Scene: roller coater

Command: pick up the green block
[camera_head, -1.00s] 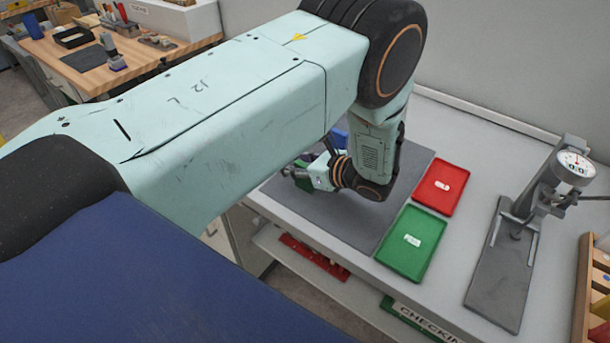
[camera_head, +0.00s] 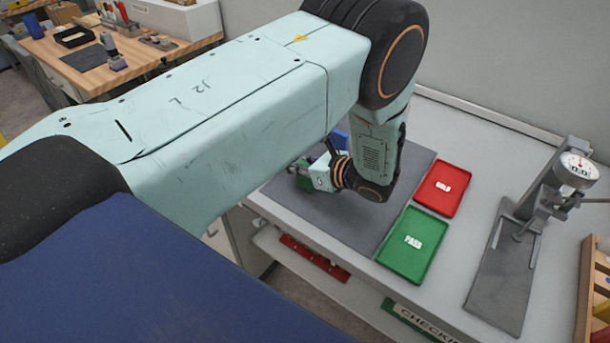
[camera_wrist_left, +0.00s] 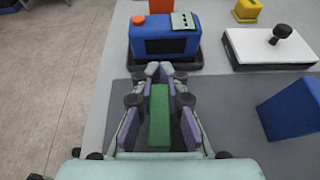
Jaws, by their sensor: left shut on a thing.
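The green block (camera_wrist_left: 159,117) is a long upright-looking bar between the fingers of my left gripper (camera_wrist_left: 160,105) in the left wrist view. The fingers press on both of its sides, so the gripper is shut on it. In the head view a little of the green block (camera_head: 303,181) shows at the left gripper (camera_head: 305,172), over the grey mat (camera_head: 330,215). My arm hides most of that spot. I cannot tell whether the block touches the mat. My right gripper is in neither view.
A blue block (camera_wrist_left: 291,108) stands to the right on the mat. A blue device with an orange knob (camera_wrist_left: 165,40) and a white plate with a black knob (camera_wrist_left: 268,48) lie beyond. A red tray (camera_head: 441,187), a green tray (camera_head: 411,244) and a dial gauge stand (camera_head: 500,265) are to the right.

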